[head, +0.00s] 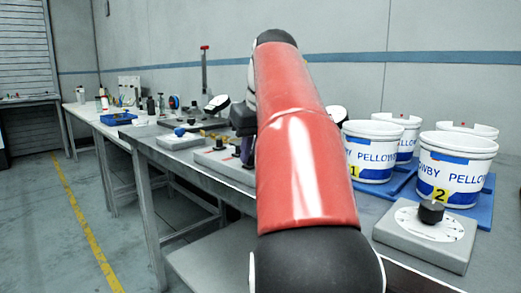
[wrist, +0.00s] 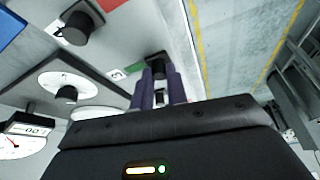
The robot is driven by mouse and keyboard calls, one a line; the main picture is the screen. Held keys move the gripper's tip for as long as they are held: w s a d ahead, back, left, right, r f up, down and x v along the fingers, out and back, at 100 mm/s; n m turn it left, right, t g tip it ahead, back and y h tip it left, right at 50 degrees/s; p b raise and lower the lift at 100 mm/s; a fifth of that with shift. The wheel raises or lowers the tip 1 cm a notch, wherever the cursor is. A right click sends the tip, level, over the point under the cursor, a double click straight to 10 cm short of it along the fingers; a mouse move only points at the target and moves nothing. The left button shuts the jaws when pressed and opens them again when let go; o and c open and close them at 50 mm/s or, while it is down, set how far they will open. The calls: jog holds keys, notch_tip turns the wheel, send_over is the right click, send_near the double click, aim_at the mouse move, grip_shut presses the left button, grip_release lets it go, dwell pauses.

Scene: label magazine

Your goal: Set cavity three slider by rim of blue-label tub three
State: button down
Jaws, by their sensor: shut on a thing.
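In the wrist view my gripper (wrist: 159,75) has its two purple fingers closed on a black slider knob (wrist: 156,60) on a grey panel, beside a green mark and a label reading 3 (wrist: 117,74). The fingers hide part of the knob. In the head view, tub one (head: 371,152) and tub two (head: 455,168) stand upright, white with blue labels and yellow number tags. Two more white tubs, a left one (head: 397,128) and a right one (head: 468,129), stand behind them. Their numbers are hidden, so I cannot tell which is tub three. My red arm covers the middle.
A grey block with a dial and black knob (head: 431,211) sits at the front right. Blue mats (head: 482,208) lie under the tubs. In the wrist view, another black knob (wrist: 77,27), a white dial (wrist: 66,84) and a gauge with a readout (wrist: 27,129) are nearby.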

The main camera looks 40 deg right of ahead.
jog(key=c, duration=1.4)
grip_release()
jog(key=shift+a, duration=0.2)
jog(key=shift+o, duration=0.2)
jog(key=shift+r, duration=0.1)
jog(key=p+v, duration=0.2)
jog(key=v, duration=0.5)
jog(key=shift+r+p, duration=0.35)
jog(key=shift+p, duration=0.05)
jog(key=shift+s, duration=0.15)
